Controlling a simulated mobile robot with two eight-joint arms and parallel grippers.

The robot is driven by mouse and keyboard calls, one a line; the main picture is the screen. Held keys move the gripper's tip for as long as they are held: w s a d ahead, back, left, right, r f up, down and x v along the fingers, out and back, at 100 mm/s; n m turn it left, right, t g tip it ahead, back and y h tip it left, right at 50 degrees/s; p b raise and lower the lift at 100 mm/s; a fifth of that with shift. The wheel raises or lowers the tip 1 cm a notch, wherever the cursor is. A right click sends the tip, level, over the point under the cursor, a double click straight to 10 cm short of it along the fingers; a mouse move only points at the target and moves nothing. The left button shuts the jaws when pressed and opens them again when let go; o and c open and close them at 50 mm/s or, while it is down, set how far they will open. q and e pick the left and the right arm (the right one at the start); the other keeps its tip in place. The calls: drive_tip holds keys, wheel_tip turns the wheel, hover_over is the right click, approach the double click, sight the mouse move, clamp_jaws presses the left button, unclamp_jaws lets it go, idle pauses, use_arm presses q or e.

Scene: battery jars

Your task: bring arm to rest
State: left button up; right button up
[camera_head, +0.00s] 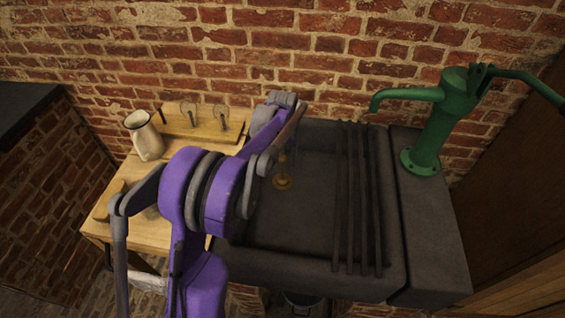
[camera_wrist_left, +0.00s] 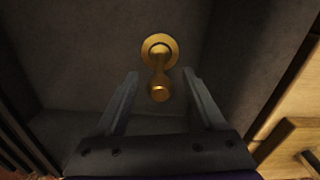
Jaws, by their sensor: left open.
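My left arm, purple and grey, comes in over the wooden table and reaches above the dark stone sink (camera_head: 310,215). Its gripper is largely hidden by the arm in the head view. In the left wrist view, the left gripper (camera_wrist_left: 160,74) is open, its two fingers apart. A brass plug (camera_head: 282,183) with an upright knob stands on the sink floor. In the wrist view the brass plug (camera_wrist_left: 159,50) shows between and beyond the fingertips; I cannot tell whether they touch it. My right gripper is not in view.
A green hand pump (camera_head: 432,130) stands on the ledge to the right. Dark bars (camera_head: 358,200) lie across the sink's right part. A white jug (camera_head: 145,137) and glass jars (camera_head: 190,115) on a wooden board stand at the back of the table. A brick wall closes the back.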

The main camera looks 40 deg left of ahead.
use_arm(q)
wheel_tip(320, 180, up, 9)
drive_tip(key=shift+r+p, duration=0.15)
drive_tip(key=shift+p, duration=0.2)
drive_tip(key=shift+s+d+r, duration=0.1)
drive_tip(key=shift+d, duration=0.15)
drive_tip(key=s+d+r+m+t+p, duration=0.2)
drive_tip(key=s+d+m, duration=0.1)
drive_tip(key=s+d, duration=0.45)
drive_tip(key=s+d+r+m+t+p, duration=0.1)
drive_tip(key=s+d+r+m+p, duration=0.1)
drive_tip(key=s+d, duration=0.55)
drive_tip(key=s+d+f+m+t+p, duration=0.1)
drive_tip(key=s+d+f+m+t, duration=0.1)
drive_tip(key=s+d, duration=0.3)
drive_tip(key=shift+s+d+f+m, duration=0.3)
drive_tip(key=shift+s+f, duration=0.4)
drive_tip(key=shift+f, duration=0.1)
drive_tip(key=shift+c, duration=0.2)
